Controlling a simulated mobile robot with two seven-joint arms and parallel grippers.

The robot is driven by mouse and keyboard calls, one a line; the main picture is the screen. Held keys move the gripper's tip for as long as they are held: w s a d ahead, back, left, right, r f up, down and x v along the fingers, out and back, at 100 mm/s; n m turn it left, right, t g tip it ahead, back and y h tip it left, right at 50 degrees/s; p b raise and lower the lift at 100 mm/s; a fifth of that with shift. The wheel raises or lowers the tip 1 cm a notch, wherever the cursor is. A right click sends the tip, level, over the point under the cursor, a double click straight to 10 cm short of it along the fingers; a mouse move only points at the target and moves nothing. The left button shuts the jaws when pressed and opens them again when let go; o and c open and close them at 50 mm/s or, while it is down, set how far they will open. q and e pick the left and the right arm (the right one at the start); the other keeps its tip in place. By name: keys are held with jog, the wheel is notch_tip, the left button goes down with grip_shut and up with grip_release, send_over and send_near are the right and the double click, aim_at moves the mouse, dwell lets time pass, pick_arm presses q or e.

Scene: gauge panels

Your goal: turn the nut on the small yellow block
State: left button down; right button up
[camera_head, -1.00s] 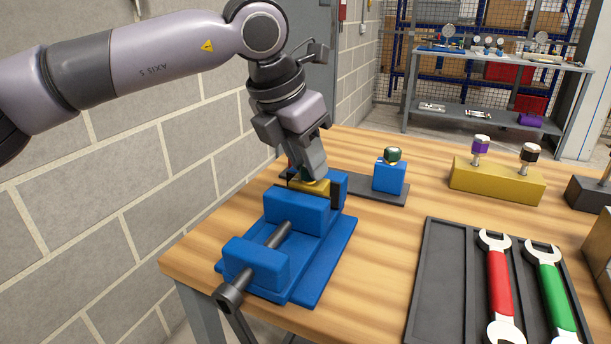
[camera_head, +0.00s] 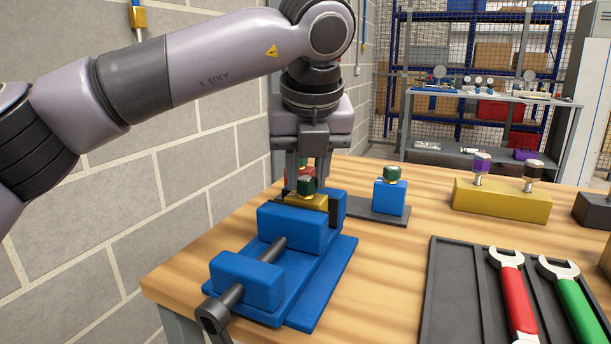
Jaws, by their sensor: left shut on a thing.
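The small yellow block (camera_head: 313,203) is clamped in the blue vise (camera_head: 296,228) on the wooden bench. A dark green nut (camera_head: 306,187) sits on top of the block. My left gripper (camera_head: 307,184) points straight down over the block from above. It is shut on the green nut, with one finger on each side of it. My right gripper is out of view.
A blue block with a green nut (camera_head: 390,193) stands right of the vise on a dark plate (camera_head: 375,217). A red block is partly hidden behind my gripper. A larger yellow block (camera_head: 501,203) and a wrench tray (camera_head: 452,300) are farther right.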

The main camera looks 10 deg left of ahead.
pick_arm(q)
jog(key=shift+n+y, duration=0.5)
jog(key=shift+n, duration=0.8)
jog(key=shift+d+n, duration=0.1)
jog(key=shift+n, duration=0.2)
jog(key=c, duration=0.8)
grip_release()
jog(key=shift+c, duration=0.2)
jog(key=p+v, duration=0.1)
jog(key=v, duration=0.6)
jog(key=shift+r, duration=0.15)
jog(key=shift+w+g, duration=0.1)
jog(key=shift+g, duration=0.2)
